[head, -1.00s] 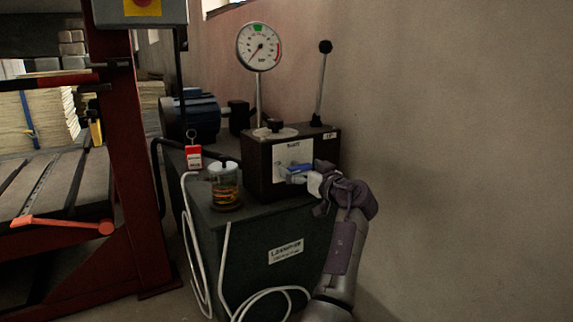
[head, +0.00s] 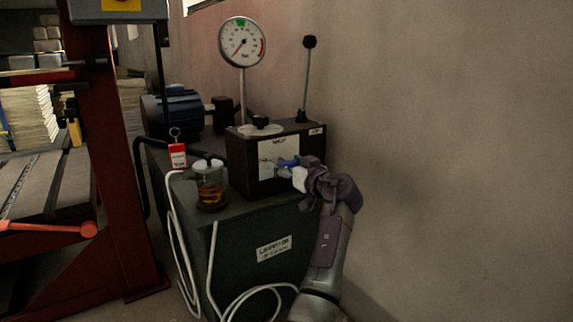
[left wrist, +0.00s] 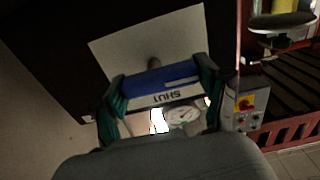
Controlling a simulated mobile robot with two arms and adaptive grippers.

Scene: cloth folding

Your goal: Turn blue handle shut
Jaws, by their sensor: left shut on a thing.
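The blue handle (head: 287,162) is on the front of a dark box (head: 240,165), before a white label plate (head: 267,160). My left gripper (head: 299,174) is at the handle. In the left wrist view the handle (left wrist: 160,80) lies between the teal fingers of the gripper (left wrist: 160,95), which is shut on it. A pale strip along the handle carries the word SHUT, upside down in this view. A short stem shows behind the handle. In the head view the gripper hides part of the handle. My right gripper is in neither view.
The box stands on a dark green cabinet (head: 265,225) close to the wall. A gauge (head: 242,42), a black-knobbed lever (head: 308,75), a glass jar (head: 209,185) and a red tag (head: 178,156) are nearby. White hoses hang in front. A red frame (head: 112,150) stands left.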

